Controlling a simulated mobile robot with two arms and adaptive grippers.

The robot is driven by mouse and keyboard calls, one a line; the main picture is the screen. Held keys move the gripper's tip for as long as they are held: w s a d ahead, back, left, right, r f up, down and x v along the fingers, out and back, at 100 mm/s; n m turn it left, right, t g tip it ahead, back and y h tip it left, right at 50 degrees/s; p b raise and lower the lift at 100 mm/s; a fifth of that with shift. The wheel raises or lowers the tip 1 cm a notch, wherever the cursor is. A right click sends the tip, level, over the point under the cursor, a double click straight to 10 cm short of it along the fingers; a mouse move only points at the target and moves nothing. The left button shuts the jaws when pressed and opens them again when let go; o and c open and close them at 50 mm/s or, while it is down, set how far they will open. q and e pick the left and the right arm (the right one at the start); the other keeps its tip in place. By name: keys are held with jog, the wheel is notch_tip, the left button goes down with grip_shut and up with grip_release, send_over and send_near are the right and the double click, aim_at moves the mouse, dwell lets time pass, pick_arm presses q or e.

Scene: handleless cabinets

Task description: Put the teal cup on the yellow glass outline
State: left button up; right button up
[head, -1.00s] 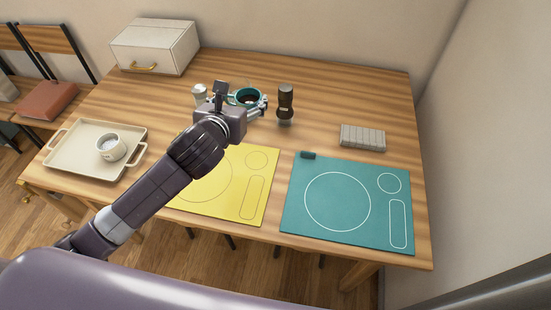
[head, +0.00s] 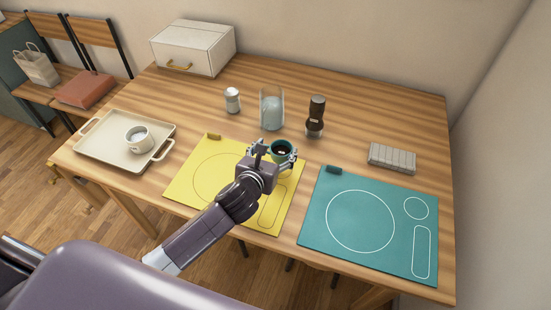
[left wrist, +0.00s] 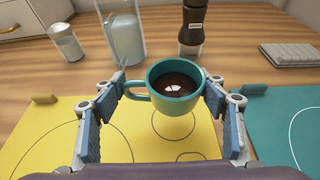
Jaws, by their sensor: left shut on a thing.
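The teal cup (head: 282,150), upright with dark liquid in it, is between the fingers of my left gripper (head: 274,152). The left wrist view shows the cup (left wrist: 173,92) with a finger on each side, its handle to the left by the left finger. It is held over the back right part of the yellow mat (head: 188,180). The small round glass outline (left wrist: 157,125) shows partly below the cup in the left wrist view; the cup hides part of it. The cup looks raised above the mat, but its exact height is unclear. My right gripper is not in view.
Behind the mat stand a clear glass jug (head: 271,110), a shaker (head: 232,100) and a dark brown bottle (head: 316,116). A teal mat (head: 318,230) lies right, a grey ribbed block (head: 392,158) behind it.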

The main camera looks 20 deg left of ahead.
aim_at(276, 158)
pick_arm(q)
jog(key=shift+f, duration=1.85)
jog(key=shift+f+b, duration=0.15)
jog(key=shift+b, duration=0.15)
jog(key=o, duration=1.2)
jog(key=shift+o, duration=0.4)
jog(key=v, duration=1.1)
jog(key=shift+s+r, duration=0.4)
jog(key=shift+s, duration=0.1)
